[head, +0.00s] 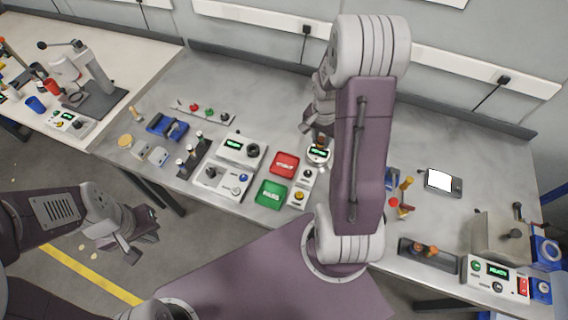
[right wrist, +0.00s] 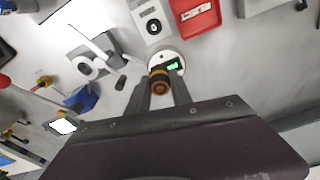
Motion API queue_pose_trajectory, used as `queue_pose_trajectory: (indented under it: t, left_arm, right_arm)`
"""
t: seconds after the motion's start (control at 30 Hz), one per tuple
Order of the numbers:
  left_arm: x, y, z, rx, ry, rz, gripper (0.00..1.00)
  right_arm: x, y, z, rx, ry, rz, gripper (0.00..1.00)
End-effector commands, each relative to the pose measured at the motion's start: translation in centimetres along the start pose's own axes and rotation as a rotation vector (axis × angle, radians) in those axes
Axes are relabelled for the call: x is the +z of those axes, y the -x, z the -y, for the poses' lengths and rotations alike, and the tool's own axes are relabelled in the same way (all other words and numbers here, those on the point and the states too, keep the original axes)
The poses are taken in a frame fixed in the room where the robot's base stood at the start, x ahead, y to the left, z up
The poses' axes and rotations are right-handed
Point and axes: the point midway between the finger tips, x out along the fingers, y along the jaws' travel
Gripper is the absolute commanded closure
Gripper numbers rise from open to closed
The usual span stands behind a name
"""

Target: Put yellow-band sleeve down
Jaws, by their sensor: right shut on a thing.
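The yellow-band sleeve (right wrist: 160,82) is a small copper-brown cylinder with a yellow band, seen end-on in the right wrist view. My right gripper (right wrist: 163,88) is shut on it. The sleeve is over or at the edge of a round white device (right wrist: 168,62) with a green-lit display; whether they touch cannot be told. In the head view my right gripper (head: 320,138) is partly hidden by its arm, just above that round device (head: 318,156). My left gripper (head: 126,240) hangs off the bench's front at lower left, fingers apart and empty.
A red tray (head: 285,164) and a green tray (head: 271,194) lie left of the round device. A small box with a yellow button (head: 299,190) stands close in front. Instruments with displays (head: 240,149) are further left. My right arm hides part of the bench.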

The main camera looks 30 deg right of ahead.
Motion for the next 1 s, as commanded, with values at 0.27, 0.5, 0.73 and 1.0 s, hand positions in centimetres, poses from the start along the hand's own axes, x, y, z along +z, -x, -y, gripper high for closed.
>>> queue_pose_trajectory:
  t: [0.27, 0.5, 0.73, 1.0]
  left_arm:
    - [0.0, 0.2, 0.0, 0.000, 0.000, 0.000, 1.00]
    - [-0.1, 0.4, 0.0, 0.000, 0.000, 0.000, 1.00]
    - [0.0, 0.4, 0.0, 0.000, 0.000, 0.000, 1.00]
    - [0.0, 0.4, 0.0, 0.000, 0.000, 0.000, 1.00]
  right_arm:
    - [4.5, -3.6, 5.7, 0.002, 0.016, 0.005, 1.00]
    - [7.1, -5.9, 9.3, 0.000, 0.008, 0.002, 1.00]
    - [7.5, -7.2, 9.6, 0.003, 0.007, 0.003, 1.00]
    - [7.8, -10.1, 9.6, -0.001, 0.006, 0.001, 1.00]
